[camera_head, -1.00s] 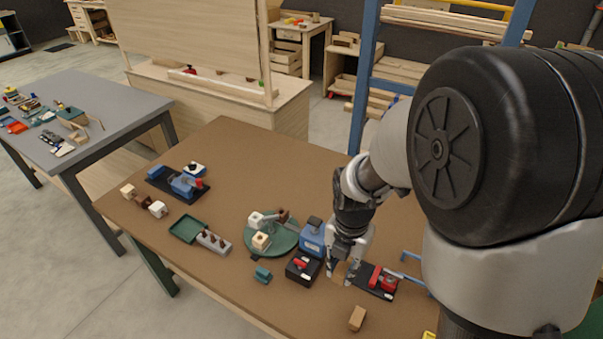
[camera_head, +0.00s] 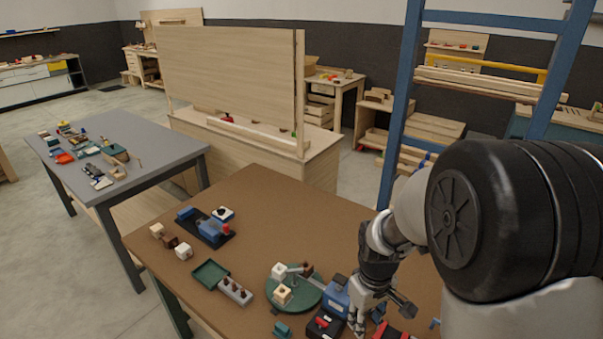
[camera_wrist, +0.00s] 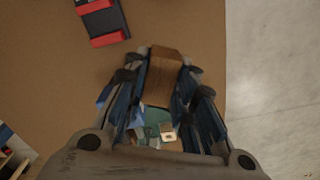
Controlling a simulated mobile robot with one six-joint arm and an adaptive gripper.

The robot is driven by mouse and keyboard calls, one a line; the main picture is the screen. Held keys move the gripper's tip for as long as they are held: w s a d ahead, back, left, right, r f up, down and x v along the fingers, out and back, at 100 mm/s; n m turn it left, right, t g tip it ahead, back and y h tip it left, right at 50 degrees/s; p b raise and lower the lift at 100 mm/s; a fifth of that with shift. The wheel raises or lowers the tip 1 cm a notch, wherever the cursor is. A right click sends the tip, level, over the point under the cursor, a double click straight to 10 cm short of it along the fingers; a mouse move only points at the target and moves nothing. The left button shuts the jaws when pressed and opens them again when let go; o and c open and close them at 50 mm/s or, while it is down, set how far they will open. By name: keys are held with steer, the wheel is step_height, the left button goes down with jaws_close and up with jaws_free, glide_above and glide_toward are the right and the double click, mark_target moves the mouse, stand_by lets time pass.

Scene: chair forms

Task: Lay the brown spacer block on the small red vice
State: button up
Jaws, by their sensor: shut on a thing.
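The brown spacer block (camera_wrist: 163,78) is between the two fingers of my gripper (camera_wrist: 158,62) in the wrist view, and the fingers are shut on it. The small red vice (camera_wrist: 108,39), red jaws on a black base, lies ahead and to the left of the block in the wrist view, apart from it. In the head view my gripper (camera_head: 359,322) is over the brown table, and the red vice (camera_head: 389,331) shows partly at the bottom edge, just right of it. The block cannot be made out in the head view.
A blue block-like fixture (camera_head: 335,296) and a black box with a red part (camera_head: 323,324) stand close left of my gripper. A green round plate (camera_head: 309,297) holds several pieces. A green tray (camera_head: 209,274) is farther left. The back of the brown table (camera_head: 290,210) is clear.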

mark_target(368, 334)
steer(key=m, duration=0.5)
steer(key=shift+w+f, duration=0.1)
steer(key=shift+w, duration=0.2)
steer(key=shift+n, duration=0.7)
steer(key=s, duration=0.2)
steer(key=s+r+p, duration=0.1)
steer(key=s, duration=0.1)
steer(key=shift+s+r, duration=0.15)
steer(key=shift+s, duration=0.1)
step_height(368, 334, down, 14)
steer(key=b, duration=0.4)
steer(key=shift+w, duration=0.15)
steer(key=shift+f+b, duration=0.95)
steer(key=shift+f, duration=1.8)
steer(key=shift+f, duration=0.1)
steer(key=shift+f, duration=0.15)
steer(key=o, duration=1)
steer(key=shift+c, duration=0.2)
